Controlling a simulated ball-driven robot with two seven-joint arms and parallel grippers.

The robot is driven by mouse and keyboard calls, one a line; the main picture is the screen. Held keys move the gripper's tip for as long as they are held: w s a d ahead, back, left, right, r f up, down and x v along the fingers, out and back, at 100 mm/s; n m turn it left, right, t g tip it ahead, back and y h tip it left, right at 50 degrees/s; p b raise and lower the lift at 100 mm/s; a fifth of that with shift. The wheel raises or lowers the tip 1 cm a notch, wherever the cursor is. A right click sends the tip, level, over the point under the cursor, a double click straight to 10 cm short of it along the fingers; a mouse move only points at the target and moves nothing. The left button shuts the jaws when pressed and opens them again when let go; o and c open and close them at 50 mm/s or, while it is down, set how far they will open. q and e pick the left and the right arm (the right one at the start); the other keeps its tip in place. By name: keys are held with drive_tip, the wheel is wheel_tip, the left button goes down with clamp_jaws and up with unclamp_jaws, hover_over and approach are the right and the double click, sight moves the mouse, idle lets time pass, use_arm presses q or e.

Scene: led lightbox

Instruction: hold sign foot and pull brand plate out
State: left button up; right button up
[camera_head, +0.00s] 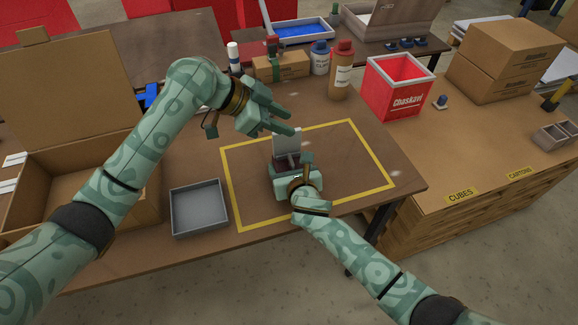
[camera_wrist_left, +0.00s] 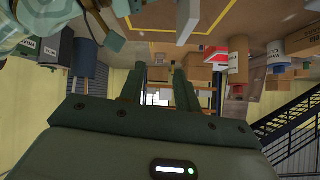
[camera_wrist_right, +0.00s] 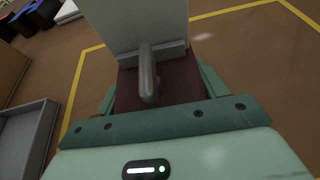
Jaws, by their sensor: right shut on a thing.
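The brand plate (camera_head: 287,142) is a pale grey panel standing upright in the sign foot (camera_head: 284,160) inside the yellow outline. In the right wrist view the plate (camera_wrist_right: 135,22) rises from a grey slot bar on the dark red foot (camera_wrist_right: 184,90), with a rounded grey peg (camera_wrist_right: 147,78) in front. My right gripper (camera_head: 291,172) is shut on the foot, one finger on each side, and partly hides it in the head view. My left gripper (camera_head: 287,118) is open and empty, above and beside the plate's top. Its fingers (camera_wrist_left: 157,88) show apart in the left wrist view.
A grey tray (camera_head: 199,208) sits left of the yellow outline (camera_head: 375,150). A large open carton (camera_head: 80,190) is at the left. Bottles (camera_head: 341,72) and a small box (camera_head: 281,67) stand behind. The table inside the outline is otherwise clear.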

drive_tip(key=shift+d, duration=0.15)
drive_tip(key=shift+a, duration=0.2)
use_arm(q)
drive_tip(key=shift+w+d+f+n+t+y, duration=0.2)
drive_tip(key=shift+w+f+y, duration=0.35)
drive_tip(key=shift+f+y, duration=0.65)
drive_tip(key=shift+w+d+f+n+t+y, duration=0.2)
drive_tip(key=shift+w+f+y, duration=0.4)
drive_tip(key=shift+f+y, duration=0.6)
drive_tip(key=shift+w+d+f+n+t+y, duration=0.1)
drive_tip(key=shift+w+f+t+y, duration=0.2)
drive_tip(key=shift+w+f+y, duration=0.85)
use_arm(e)
drive_tip(key=shift+d, duration=0.1)
use_arm(q)
drive_tip(key=shift+s+f+h, duration=0.35)
drive_tip(key=shift+s+f, duration=0.05)
drive_tip(key=shift+s, duration=0.2)
clamp_jaws()
drive_tip(key=shift+w+a+r, duration=0.1)
drive_tip(key=shift+w+r, duration=0.05)
drive_tip(key=shift+r, duration=0.05)
